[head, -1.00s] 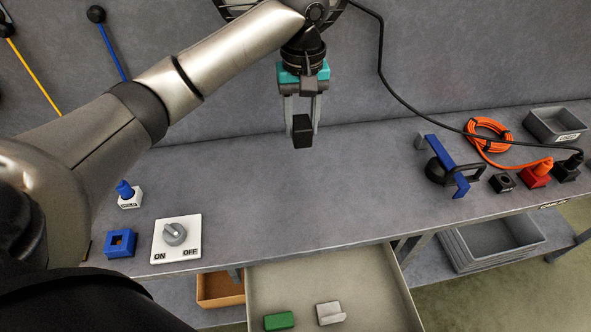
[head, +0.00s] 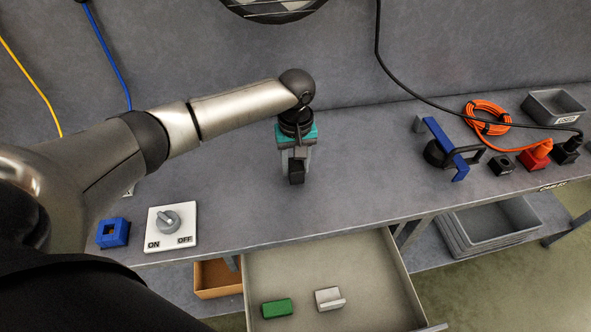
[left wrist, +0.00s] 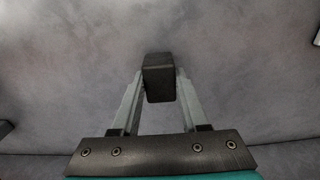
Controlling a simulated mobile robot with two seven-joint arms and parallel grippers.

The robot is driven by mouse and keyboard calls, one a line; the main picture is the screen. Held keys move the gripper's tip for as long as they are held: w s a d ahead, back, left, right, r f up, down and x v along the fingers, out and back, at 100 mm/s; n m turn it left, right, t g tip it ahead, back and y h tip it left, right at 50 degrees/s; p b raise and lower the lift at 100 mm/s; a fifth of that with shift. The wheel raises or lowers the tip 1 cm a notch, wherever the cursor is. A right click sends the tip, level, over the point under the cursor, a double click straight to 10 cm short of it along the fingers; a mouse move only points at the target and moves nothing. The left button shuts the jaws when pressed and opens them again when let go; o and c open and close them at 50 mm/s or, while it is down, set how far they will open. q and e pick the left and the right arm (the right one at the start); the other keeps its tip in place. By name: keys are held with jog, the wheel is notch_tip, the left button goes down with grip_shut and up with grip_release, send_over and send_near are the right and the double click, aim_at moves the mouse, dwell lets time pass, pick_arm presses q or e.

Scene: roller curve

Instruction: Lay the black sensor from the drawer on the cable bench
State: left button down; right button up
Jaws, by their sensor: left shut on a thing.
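The black sensor (head: 296,172) is a small dark block held between the fingers of my left gripper (head: 297,165). My left gripper is shut on it and points down at the middle of the grey cable bench (head: 235,190). In the left wrist view the sensor (left wrist: 159,78) sits between the two fingertips with the grey surface behind it. Whether the sensor touches the bench top is hard to tell. The open drawer (head: 375,285) below the bench front holds a green block (head: 277,308) and a light grey piece (head: 329,299). My right gripper is not in view.
An ON/OFF switch plate (head: 171,228) and a blue square socket (head: 113,233) stand on the left. A blue-framed clamp (head: 445,150), an orange cable coil (head: 487,117), plugs and a grey bin (head: 553,106) stand on the right. The bench around the gripper is clear.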

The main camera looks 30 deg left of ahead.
aim_at(296, 165)
pick_arm(q)
jog(key=shift+f, duration=0.95)
jog(key=shift+f, duration=0.1)
jog(key=shift+c, duration=2.1)
grip_release()
notch_tip(296, 165, up, 12)
jog(key=p, duration=0.1)
jog(key=shift+p, duration=0.35)
